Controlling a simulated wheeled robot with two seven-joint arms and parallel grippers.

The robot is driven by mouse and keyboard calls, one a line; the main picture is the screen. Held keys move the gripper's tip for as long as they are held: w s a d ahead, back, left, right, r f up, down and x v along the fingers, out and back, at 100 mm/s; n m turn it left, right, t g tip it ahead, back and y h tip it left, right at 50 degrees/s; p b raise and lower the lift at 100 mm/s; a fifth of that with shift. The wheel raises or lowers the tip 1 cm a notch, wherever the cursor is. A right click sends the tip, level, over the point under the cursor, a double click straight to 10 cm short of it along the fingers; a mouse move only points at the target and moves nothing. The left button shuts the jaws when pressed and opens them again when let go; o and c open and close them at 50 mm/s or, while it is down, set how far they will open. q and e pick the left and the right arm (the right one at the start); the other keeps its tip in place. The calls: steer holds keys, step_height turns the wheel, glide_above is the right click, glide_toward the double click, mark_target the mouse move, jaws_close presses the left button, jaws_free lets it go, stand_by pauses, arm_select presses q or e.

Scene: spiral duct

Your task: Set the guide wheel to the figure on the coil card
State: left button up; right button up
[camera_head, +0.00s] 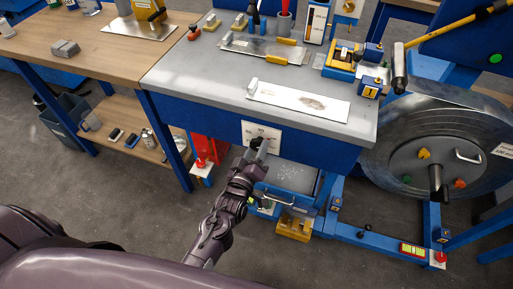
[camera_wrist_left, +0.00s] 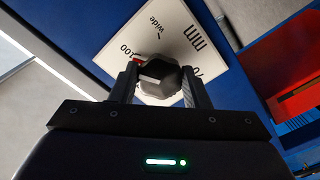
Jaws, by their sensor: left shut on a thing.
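The guide wheel (camera_wrist_left: 160,78) is a small knob with a dark face in front of a white scale plate (camera_wrist_left: 140,38). The plate reads "mm" and "wide", with 100 and a partly hidden 70. In the head view the plate (camera_head: 250,128) is on the bench's blue front. My left gripper (camera_head: 260,147) reaches up to it, and in the left wrist view its fingers (camera_wrist_left: 160,88) are shut on the wheel from both sides. The wheel's pointer cannot be read clearly. A white card (camera_head: 503,150) with small print is on the metal coil at right. My right gripper is out of view.
The grey bench top (camera_head: 220,85) holds a white strip (camera_head: 298,101) and blue-yellow fixtures. A blue-framed drawer (camera_head: 290,178) is below the plate. A red part (camera_wrist_left: 300,65) is right of the plate in the wrist view.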

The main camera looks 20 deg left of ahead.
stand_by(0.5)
arm_select(q)
steer(key=o, duration=1)
steer(key=s, duration=0.7)
steer(key=shift+s+a, duration=0.1)
steer(key=shift+s, duration=0.3)
